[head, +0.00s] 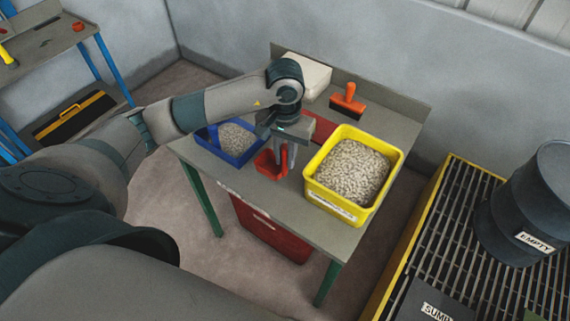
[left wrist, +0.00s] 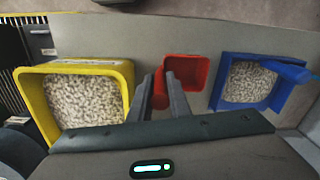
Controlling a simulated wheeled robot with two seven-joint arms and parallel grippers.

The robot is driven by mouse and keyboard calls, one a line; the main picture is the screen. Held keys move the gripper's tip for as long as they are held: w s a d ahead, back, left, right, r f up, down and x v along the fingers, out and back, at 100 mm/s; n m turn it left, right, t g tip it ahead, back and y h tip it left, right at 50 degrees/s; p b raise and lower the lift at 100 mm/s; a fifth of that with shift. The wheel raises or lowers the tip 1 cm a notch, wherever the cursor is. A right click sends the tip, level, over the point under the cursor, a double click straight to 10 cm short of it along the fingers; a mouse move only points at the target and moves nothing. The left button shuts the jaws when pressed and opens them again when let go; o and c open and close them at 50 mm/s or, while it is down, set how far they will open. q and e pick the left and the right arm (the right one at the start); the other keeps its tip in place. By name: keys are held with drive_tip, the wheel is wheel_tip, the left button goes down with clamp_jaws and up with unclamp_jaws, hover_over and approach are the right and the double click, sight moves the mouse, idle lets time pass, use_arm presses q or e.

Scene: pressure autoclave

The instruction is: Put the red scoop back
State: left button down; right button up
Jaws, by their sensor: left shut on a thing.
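The red scoop (head: 268,165) is between the two bins, over the front part of the table. It also shows in the left wrist view (left wrist: 187,72), beyond my fingertips. My left gripper (head: 285,150) points down from above and is shut on the scoop's handle. Its two fingers (left wrist: 160,88) hide part of the handle. I cannot tell whether the scoop touches the tabletop. My right gripper is not in view.
A yellow bin (head: 313,187) of pale pellets stands right of the scoop, a blue bin (head: 212,151) of pellets left. A red flat thing (head: 322,127) lies behind my gripper. An orange-handled brush (head: 348,105) and a pale box (head: 308,72) stand at the back.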

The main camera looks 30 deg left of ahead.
sight(285, 166)
use_arm(q)
drive_tip(key=shift+f, duration=0.1)
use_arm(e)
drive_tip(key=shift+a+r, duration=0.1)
use_arm(q)
drive_tip(key=shift+f+p, duration=0.9)
drive_tip(key=shift+f, duration=1)
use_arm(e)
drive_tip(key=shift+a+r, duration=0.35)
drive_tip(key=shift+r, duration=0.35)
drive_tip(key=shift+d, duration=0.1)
use_arm(q)
drive_tip(key=shift+f+b, duration=0.25)
drive_tip(key=shift+b, duration=0.1)
drive_tip(key=c, duration=1.6)
unclamp_jaws()
drive_tip(key=shift+c, duration=0.2)
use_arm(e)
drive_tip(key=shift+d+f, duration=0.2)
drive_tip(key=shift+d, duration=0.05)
use_arm(q)
drive_tip(key=shift+r, duration=0.15)
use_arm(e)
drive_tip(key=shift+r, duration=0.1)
